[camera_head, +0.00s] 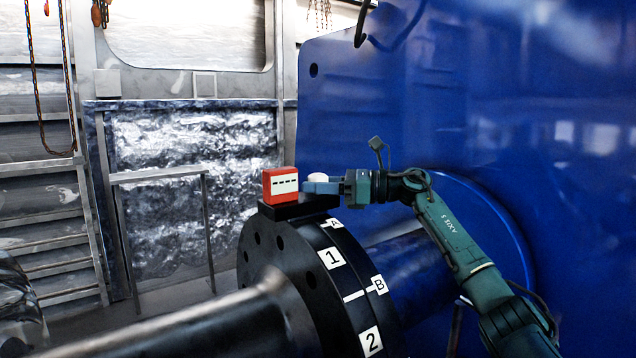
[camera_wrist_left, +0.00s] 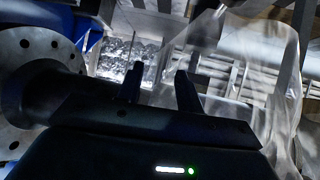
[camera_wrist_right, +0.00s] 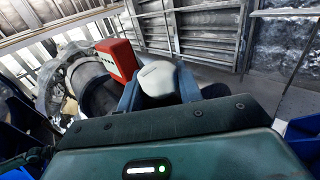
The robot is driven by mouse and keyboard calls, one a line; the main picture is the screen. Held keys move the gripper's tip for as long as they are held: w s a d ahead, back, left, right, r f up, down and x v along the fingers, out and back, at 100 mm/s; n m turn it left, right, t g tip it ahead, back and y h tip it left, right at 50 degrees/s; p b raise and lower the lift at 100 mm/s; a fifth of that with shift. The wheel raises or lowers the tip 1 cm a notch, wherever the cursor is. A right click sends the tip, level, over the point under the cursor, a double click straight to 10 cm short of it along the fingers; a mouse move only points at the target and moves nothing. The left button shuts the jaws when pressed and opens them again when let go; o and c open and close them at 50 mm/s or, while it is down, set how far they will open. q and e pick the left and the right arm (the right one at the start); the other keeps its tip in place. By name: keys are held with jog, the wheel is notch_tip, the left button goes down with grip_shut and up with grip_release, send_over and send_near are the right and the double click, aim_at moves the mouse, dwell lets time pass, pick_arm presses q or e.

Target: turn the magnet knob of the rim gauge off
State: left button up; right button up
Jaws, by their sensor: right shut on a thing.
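The rim gauge is a red box with a white dashed display (camera_head: 285,183), on a dark base (camera_head: 290,209) on top of the black coupling flange. Its pale round knob (camera_head: 317,177) sits beside the box. My right gripper (camera_head: 318,184) comes in from the right and is shut on the knob. In the right wrist view the knob (camera_wrist_right: 158,79) is between the two fingers, and the red box (camera_wrist_right: 118,59) is just beyond to the left. My left gripper (camera_wrist_left: 158,88) shows only in its own wrist view, with its fingers apart and nothing between them.
The black coupling (camera_head: 262,250) carries white labels 1, 2, A and B, and its shaft (camera_head: 190,318) runs to the lower left. A large blue housing (camera_head: 480,90) stands behind my right arm. A metal railing (camera_head: 207,230) stands at the back left.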

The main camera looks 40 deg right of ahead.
pick_arm(q)
jog(key=shift+r, duration=0.15)
pick_arm(e)
jog(key=o, duration=1)
jog(key=shift+c, duration=0.2)
jog(key=shift+s, duration=0.1)
jog(key=shift+s+d+f, duration=0.15)
jog(key=shift+s+d, duration=0.05)
jog(key=shift+d, duration=0.1)
pick_arm(q)
jog(key=f+b, duration=0.1)
jog(key=b, duration=0.1)
jog(key=d+f+b, duration=0.1)
jog(key=b, duration=0.2)
jog(key=shift+w+t+h, duration=0.3)
pick_arm(e)
jog(key=v, duration=1.2)
jog(key=shift+s, duration=0.15)
pick_arm(q)
jog(key=shift+r, duration=0.1)
